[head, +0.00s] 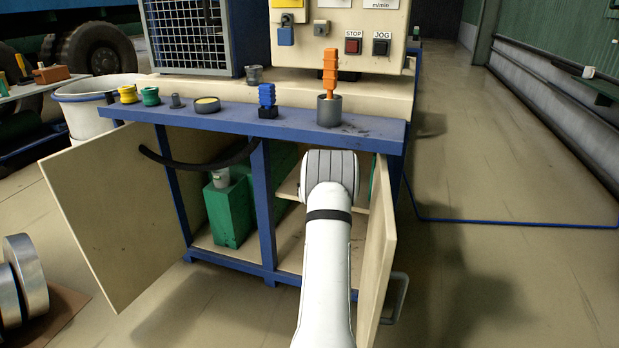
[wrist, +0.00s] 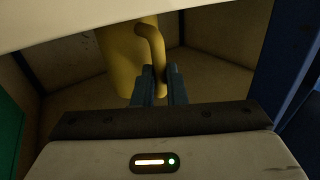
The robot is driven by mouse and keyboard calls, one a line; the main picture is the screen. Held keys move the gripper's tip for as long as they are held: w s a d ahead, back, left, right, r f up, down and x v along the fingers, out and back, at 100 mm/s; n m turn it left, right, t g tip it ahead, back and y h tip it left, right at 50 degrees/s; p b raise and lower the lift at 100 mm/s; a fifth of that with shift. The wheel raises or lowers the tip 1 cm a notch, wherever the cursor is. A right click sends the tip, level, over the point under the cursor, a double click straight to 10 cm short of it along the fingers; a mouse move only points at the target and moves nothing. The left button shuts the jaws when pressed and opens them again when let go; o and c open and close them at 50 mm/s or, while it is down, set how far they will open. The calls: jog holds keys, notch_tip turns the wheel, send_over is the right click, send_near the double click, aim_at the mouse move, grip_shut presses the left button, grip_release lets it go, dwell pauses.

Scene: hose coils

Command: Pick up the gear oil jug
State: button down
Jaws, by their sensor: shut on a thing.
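The gear oil jug (wrist: 117,55) looks to be the yellow container with a curved side handle (wrist: 150,38) in the wrist view. It stands inside the cabinet, with its top cut off by a pale panel above. My gripper (wrist: 160,82) is in front of it, with its two dark fingers shut on the lower part of the handle. In the head view my white arm reaches into the right side of the cabinet. The jug and the fingers are hidden there behind my arm and the bench.
The blue-framed bench (head: 230,118) stands over the cabinet. Its left door (head: 110,210) and right door (head: 375,250) are open, the right one close beside my arm. A green canister (head: 230,212) stands in the left compartment. A pale panel (wrist: 100,15) hangs low over my gripper.

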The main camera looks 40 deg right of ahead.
jog(key=shift+r, duration=0.15)
jog(key=shift+r+p, duration=0.45)
jog(key=shift+r, duration=0.15)
jog(key=s+a+r+p, duration=0.1)
jog(key=s+a+p, duration=0.2)
jog(key=a, duration=0.5)
jog(key=s+a+r+p, duration=0.1)
jog(key=s+a+p, duration=0.2)
jog(key=s+a, duration=0.2)
jog(key=a, duration=0.3)
jog(key=shift+s, duration=0.1)
